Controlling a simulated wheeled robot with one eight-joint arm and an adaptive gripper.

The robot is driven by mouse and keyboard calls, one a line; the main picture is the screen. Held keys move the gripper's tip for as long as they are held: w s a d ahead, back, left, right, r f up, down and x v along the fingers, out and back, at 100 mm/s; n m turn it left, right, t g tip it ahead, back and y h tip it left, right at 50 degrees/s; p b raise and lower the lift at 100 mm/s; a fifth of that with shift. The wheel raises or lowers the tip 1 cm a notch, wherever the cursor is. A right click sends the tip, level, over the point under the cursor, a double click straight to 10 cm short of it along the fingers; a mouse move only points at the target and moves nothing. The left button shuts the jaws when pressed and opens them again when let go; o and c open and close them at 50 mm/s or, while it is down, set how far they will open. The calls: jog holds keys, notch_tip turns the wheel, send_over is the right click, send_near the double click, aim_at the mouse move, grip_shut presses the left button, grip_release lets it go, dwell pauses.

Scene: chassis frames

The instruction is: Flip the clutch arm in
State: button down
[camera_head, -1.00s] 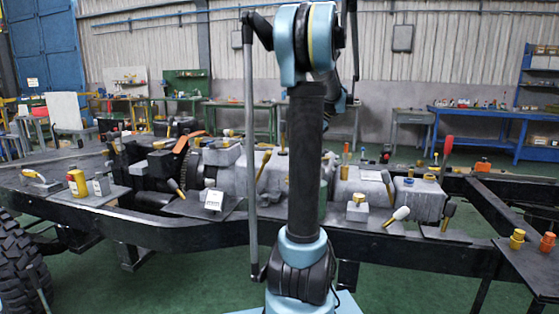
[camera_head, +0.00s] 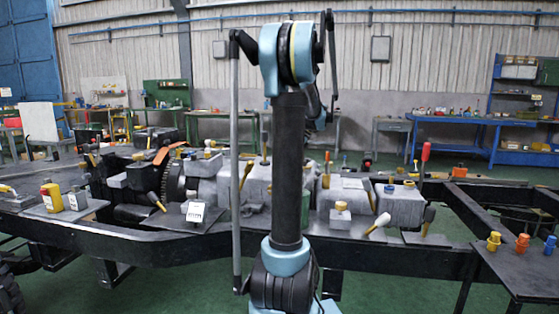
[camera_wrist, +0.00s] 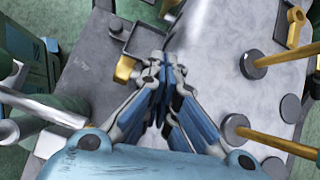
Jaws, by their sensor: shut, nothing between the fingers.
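My gripper (camera_wrist: 158,68) is in the wrist view, its fingertips together and empty. It is above a grey casing, near a dark rectangular bracket (camera_wrist: 116,37) and a yellow-brown piece (camera_wrist: 124,68). I cannot tell whether the fingertips touch either. In the head view my arm hides the gripper. Several levers stand on the gearbox line. A dark lever with a yellow grip (camera_head: 155,201) slants down beside the toothed flywheel (camera_head: 170,182); another, white-tipped lever (camera_head: 378,223) slants at the front. Which one is the clutch arm I cannot tell.
Two brass rods (camera_wrist: 277,55) (camera_wrist: 272,141) with dark round ends lie right of the gripper. The dark chassis frame (camera_head: 400,255) spans the head view. A red-handled lever (camera_head: 425,153) stands upright at right. Coloured knobs (camera_head: 522,243) sit on a plate at far right.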

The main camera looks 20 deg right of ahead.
jog(key=w+a+f, duration=0.2)
jog(key=a+f, duration=0.1)
jog(key=a, duration=0.4)
jog(key=shift+w+f, duration=0.2)
jog(key=shift+w, duration=0.2)
jog(key=shift+r, duration=0.1)
